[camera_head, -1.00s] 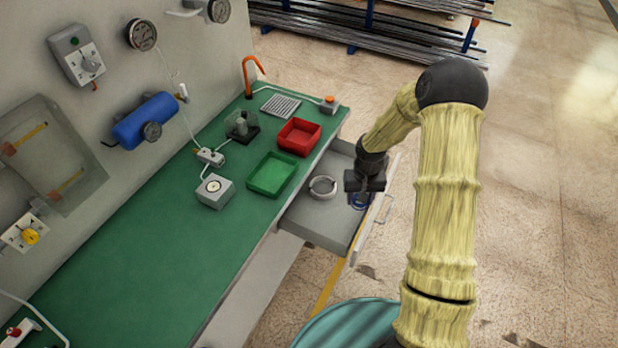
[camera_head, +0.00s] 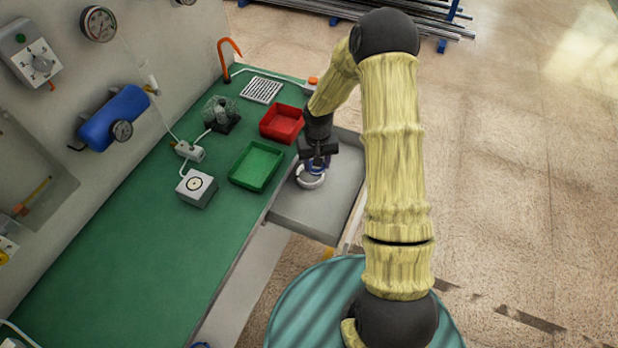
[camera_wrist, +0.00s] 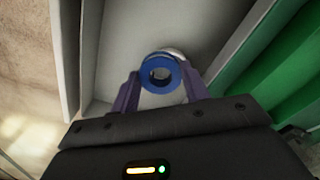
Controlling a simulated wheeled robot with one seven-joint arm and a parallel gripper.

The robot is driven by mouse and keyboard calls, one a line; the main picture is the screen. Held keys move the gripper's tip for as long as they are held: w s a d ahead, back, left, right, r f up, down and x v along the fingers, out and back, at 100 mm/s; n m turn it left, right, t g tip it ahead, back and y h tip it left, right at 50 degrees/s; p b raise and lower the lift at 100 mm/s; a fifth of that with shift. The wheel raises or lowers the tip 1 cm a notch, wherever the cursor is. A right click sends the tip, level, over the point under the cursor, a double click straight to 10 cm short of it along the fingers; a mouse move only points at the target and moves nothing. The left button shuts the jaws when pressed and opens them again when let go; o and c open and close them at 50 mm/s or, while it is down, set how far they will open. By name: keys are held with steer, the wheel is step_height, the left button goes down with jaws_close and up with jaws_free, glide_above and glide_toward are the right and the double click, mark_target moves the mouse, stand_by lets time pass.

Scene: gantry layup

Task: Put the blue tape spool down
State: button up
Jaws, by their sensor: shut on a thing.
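The blue tape spool (camera_wrist: 161,72) is a short ring with a hole through it. It sits between the two fingers of my gripper (camera_wrist: 160,90) in the wrist view, and the gripper is shut on it. In the head view my gripper (camera_head: 317,160) is over the open drawer (camera_head: 330,213), near its left end by the bench. The blue spool there is mostly hidden by the gripper. A white ring (camera_head: 309,181) in the drawer lies just under the spool. Whether the spool touches this ring I cannot tell.
The green bench top (camera_head: 130,255) lies to the left of the drawer. The drawer's right part is bare.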

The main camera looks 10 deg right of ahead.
steer(key=shift+s+f+n+b, duration=0.35)
steer(key=shift+f+b, duration=0.25)
steer(key=shift+b, duration=0.85)
steer(key=shift+s+f+n+b, duration=0.2)
steer(key=shift+f+n+b, duration=0.35)
steer(key=shift+b, duration=0.85)
step_height(320, 180, down, 2)
steer(key=s+n+b, duration=0.2)
steer(key=b, duration=0.4)
steer(key=n+b, duration=0.1)
steer(key=b, duration=0.2)
glide_above(319, 206)
step_height(319, 206, down, 7)
steer(key=shift+r, duration=0.2)
steer(key=shift+f, duration=0.1)
steer(key=shift+f, duration=1.8)
